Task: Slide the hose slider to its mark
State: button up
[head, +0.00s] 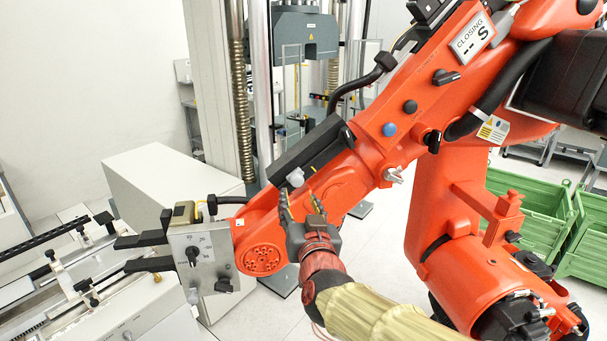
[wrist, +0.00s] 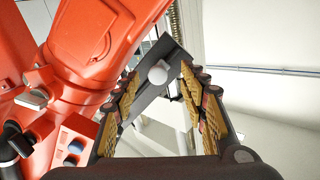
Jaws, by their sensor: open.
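The hose slider appears to be the small pale knob (head: 296,178) on the lower part of a dark rail (head: 312,146) along the orange arm machine. In the wrist view the round white knob (wrist: 158,75) shows against the dark rail (wrist: 150,96), between my two finger pads. My gripper (head: 301,199) is open and empty, its fingertips pointing up, just below the knob in the head view. The fingers look apart from the knob, though the depth gap is hard to judge. A tiny yellow line (head: 313,168) beside the rail may be the mark; I cannot tell.
The large orange machine (head: 385,130) fills the middle and right. A grey control box (head: 203,259) with dark jaws is at its left end. Green crates (head: 530,205) stand at the right. A white bench unit (head: 150,310) is at lower left. Clear floor shows between them.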

aim_at(298, 182)
jog(key=shift+t, duration=0.3)
jog(key=w, duration=0.2)
jog(key=w+r, duration=0.1)
jog(key=w, duration=0.2)
jog(key=w+p, duration=0.1)
jog(key=w, duration=0.1)
jog(key=shift+w+a+r, duration=0.15)
jog(key=shift+w+a, duration=0.1)
jog(key=shift+a, duration=0.05)
jog(key=shift+c, duration=0.7)
grip_shut()
